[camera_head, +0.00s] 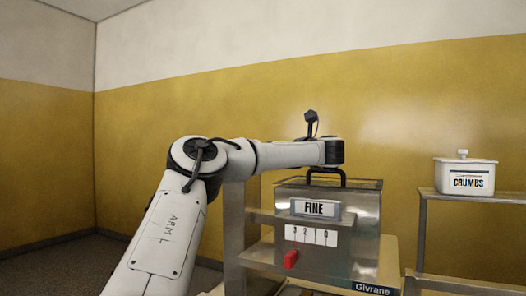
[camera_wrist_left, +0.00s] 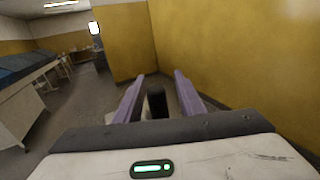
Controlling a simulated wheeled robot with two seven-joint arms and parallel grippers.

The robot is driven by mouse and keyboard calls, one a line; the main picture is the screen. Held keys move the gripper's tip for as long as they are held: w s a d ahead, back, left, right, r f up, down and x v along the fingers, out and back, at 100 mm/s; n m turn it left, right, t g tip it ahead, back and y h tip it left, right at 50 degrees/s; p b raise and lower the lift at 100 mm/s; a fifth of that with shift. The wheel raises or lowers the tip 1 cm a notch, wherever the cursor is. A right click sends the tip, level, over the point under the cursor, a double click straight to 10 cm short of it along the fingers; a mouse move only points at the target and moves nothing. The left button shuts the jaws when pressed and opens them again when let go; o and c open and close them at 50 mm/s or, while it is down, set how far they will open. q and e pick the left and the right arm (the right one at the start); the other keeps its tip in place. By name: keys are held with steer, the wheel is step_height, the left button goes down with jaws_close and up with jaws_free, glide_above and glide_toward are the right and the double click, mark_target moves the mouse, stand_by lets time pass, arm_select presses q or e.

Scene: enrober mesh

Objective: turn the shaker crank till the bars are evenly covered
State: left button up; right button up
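A steel shaker box (camera_head: 312,228) marked FINE and Givrane stands right of centre in the head view. A red pointer (camera_head: 291,259) sits under the 3 of its 3-2-1-0 scale, and a black loop handle (camera_head: 326,173) is on top. My left arm reaches over to the box's top; its gripper cannot be made out in the head view. In the left wrist view, the purple fingers of my left gripper (camera_wrist_left: 159,74) are apart, with a dark upright post (camera_wrist_left: 156,102) between them and narrow gaps showing at both sides. I cannot tell whether the post is the crank. No bars are visible.
A white lidded CRUMBS jar (camera_head: 466,178) stands on a metal shelf (camera_head: 478,196) at the right. A yellow wall is behind the box. The left wrist view shows open floor and a long bench (camera_wrist_left: 25,100) at the far left.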

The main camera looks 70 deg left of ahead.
arm_select(q)
steer(key=shift+r, duration=0.1)
step_height(320, 180, up, 10)
steer(key=p, duration=0.1)
stand_by(0.3)
stand_by(0.4)
